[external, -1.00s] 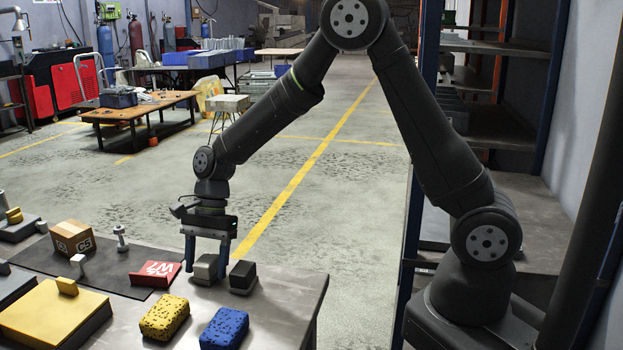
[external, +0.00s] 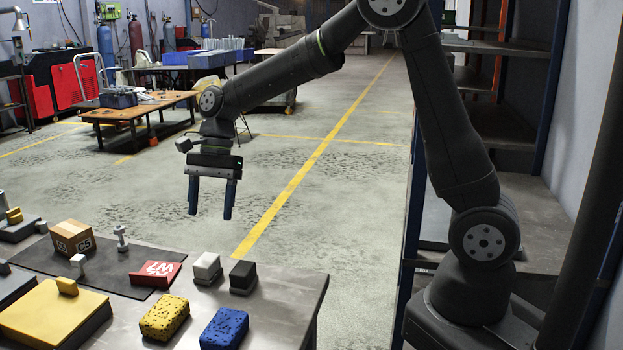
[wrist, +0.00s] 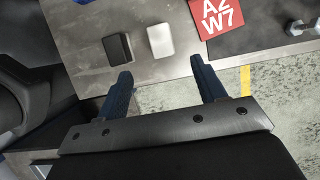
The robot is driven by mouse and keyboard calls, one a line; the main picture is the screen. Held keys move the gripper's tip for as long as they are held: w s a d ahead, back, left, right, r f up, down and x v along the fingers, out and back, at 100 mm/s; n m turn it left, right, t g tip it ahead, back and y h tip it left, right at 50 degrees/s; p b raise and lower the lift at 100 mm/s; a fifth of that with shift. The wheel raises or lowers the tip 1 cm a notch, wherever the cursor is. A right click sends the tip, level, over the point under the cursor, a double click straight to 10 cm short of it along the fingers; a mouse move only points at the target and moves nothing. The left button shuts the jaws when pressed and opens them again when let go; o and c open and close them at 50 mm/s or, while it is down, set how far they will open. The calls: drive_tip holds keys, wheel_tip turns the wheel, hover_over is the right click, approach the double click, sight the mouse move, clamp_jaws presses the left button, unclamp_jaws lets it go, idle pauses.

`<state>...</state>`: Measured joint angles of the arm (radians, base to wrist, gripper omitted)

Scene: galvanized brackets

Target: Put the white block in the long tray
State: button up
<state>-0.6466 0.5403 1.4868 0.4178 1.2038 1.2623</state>
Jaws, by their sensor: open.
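The white block (external: 207,267) sits on the metal table beside a black block, and the two are slightly apart. In the wrist view the white block (wrist: 160,40) lies just beyond my fingertips. My gripper (external: 211,213) is open and empty, raised above the table level. Its two blue fingers also show in the wrist view (wrist: 160,68), spread apart with nothing between them. I cannot tell any long tray for certain; only parts of grey pieces (external: 14,285) show at the left edge.
The black block (external: 243,277) stands to the right of the white one. Yellow (external: 164,318) and blue (external: 224,328) sponges lie in front. A cardboard box (external: 73,239) and bolts stand farther left.

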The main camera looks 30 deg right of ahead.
idle(0.4)
drive_tip(key=m+t+h, duration=0.6)
drive_tip(key=m, duration=3)
approach(205, 260)
drive_tip(key=x, duration=0.2)
drive_tip(key=s+x, duration=0.1)
drive_tip(key=x, duration=0.2)
drive_tip(key=shift+a+f, duration=0.15)
drive_tip(key=shift+f, duration=0.15)
drive_tip(key=shift+w+d+x, duration=0.1)
drive_tip(key=shift+w+x, duration=0.15)
drive_tip(key=shift+x, duration=1.1)
drive_tip(key=shift+w+d+x, duration=0.1)
drive_tip(key=shift+w+x, duration=0.15)
drive_tip(key=shift+x, duration=1.1)
drive_tip(key=shift+r, duration=0.2)
